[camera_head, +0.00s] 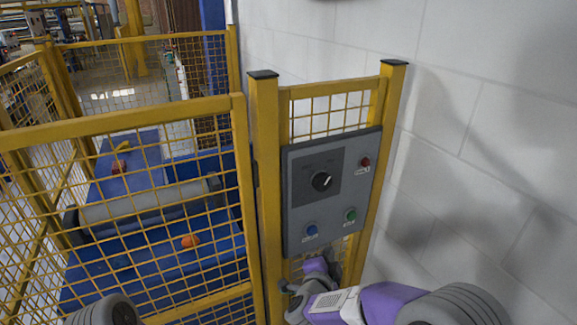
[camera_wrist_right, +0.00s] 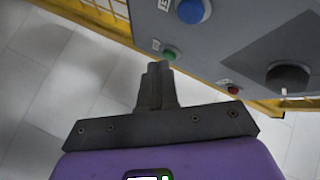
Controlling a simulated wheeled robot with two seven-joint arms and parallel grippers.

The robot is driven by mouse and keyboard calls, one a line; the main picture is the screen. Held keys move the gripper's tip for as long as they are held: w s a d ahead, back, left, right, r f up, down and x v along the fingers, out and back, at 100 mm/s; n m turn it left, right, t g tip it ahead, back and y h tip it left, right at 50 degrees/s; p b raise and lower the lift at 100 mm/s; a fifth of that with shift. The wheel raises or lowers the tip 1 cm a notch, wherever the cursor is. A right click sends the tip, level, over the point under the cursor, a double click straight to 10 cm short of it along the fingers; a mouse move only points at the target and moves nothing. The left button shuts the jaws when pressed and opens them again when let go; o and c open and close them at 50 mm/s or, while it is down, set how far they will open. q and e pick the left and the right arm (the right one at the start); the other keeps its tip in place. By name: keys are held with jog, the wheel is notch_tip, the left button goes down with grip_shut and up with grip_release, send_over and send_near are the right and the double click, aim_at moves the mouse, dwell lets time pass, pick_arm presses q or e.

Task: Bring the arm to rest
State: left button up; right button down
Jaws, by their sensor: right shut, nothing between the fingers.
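My right arm, purple and grey, comes in from the lower right in the head view. Its gripper (camera_head: 285,287) is below the grey control panel (camera_head: 333,222), partly hidden by my own arm. In the right wrist view the dark fingers (camera_wrist_right: 158,68) are shut together and empty. Their tips appear close to the green button (camera_wrist_right: 170,54); I cannot tell whether they touch anything. The panel carries a black knob (camera_head: 321,181), a red button (camera_head: 366,162), a blue button (camera_head: 312,231) and a green button (camera_head: 351,215). My left gripper is not in view.
Yellow mesh fencing (camera_head: 125,118) and posts stand left of and behind the panel. Behind the mesh, a grey roller (camera_head: 150,202) lies over a blue surface with an orange object (camera_head: 190,241). A white block wall (camera_head: 480,130) stands at the right.

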jog(key=s+a+f+n+g+y+p, duration=0.1)
jog(key=s+f+n+g+y, duration=0.25)
jog(key=f, duration=0.75)
jog(key=s+a+f+n+g+y+p, duration=0.1)
jog(key=s+f+n+g+y, duration=0.3)
jog(key=f, duration=0.8)
jog(key=s+a+f+n+g+y, duration=0.1)
jog(key=s+a+f+n+g, duration=0.1)
jog(key=s+f, duration=0.3)
jog(key=s+a+f+n+g+y+p, duration=0.1)
jog(key=s+f+n+g, duration=0.3)
jog(key=s, duration=1)
jog(key=shift+a+f+y, duration=0.45)
